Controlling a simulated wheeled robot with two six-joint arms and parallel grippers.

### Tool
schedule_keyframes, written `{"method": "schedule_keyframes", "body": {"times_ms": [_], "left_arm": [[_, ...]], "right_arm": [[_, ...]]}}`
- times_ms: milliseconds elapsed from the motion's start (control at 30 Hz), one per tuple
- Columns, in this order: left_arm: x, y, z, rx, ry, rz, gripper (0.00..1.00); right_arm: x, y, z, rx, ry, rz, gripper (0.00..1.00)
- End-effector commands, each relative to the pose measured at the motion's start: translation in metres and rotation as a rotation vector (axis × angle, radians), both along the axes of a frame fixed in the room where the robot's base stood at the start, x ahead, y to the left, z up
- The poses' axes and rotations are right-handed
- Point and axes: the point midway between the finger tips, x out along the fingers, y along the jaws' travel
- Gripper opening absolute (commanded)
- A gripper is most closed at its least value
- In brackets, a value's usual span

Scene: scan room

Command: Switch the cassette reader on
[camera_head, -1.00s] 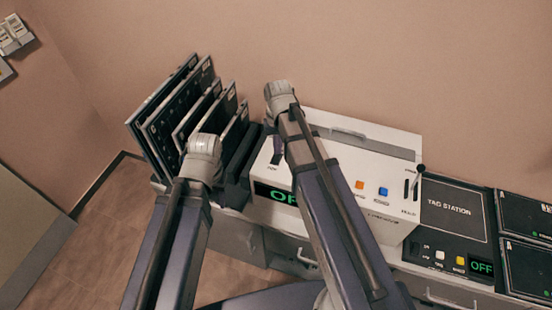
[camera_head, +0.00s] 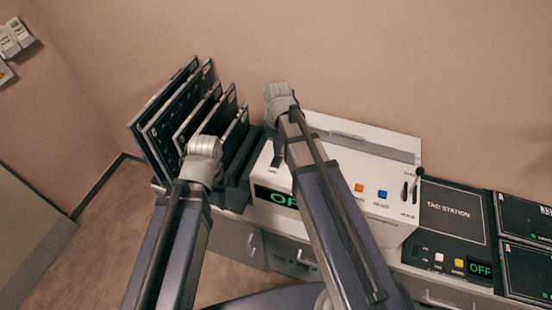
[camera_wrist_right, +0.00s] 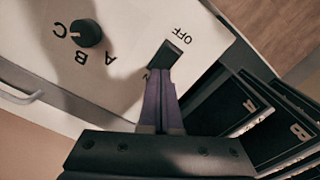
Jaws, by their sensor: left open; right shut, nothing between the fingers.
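The cassette reader (camera_head: 345,165) is the white machine on the counter. Its green display (camera_head: 275,196) shows "OF", with the rest hidden behind my right arm. In the right wrist view, its dark rocker switch (camera_wrist_right: 173,54) sits beside the OFF label. My right gripper (camera_wrist_right: 162,76) is shut and empty, its fingertips at the switch's end away from OFF and covering most of the label there. I cannot tell whether they touch. My left gripper (camera_head: 204,150) is open in front of the upright panels; its fingers are mostly hidden by its wrist.
Several dark upright panels (camera_head: 178,115) stand in a rack left of the reader. A black knob (camera_wrist_right: 87,33) marked A, B, C is near the switch. Orange and blue buttons (camera_head: 382,194) and a lever (camera_head: 418,173) are on the right. The tag station (camera_head: 452,212) reads OFF.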

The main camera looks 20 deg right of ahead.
Motion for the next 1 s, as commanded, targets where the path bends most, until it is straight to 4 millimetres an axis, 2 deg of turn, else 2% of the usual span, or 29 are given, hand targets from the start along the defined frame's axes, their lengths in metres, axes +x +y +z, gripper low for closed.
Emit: {"method": "schedule_keyframes", "body": {"times_ms": [33, 600, 1000], "left_arm": [[0.000, 0.000, 0.009, 0.000, 0.000, 0.000, 0.50], [0.000, 0.000, 0.052, -0.001, 0.000, 0.003, 0.50], [0.000, 0.000, 0.052, -0.001, 0.000, 0.004, 0.50]], "right_arm": [[0.000, 0.000, 0.009, 0.000, 0.000, 0.000, 0.00], [0.000, 0.000, 0.052, 0.000, 0.000, 0.000, 0.00], [-0.002, 0.002, 0.052, -0.001, 0.001, 0.006, 0.00]]}}
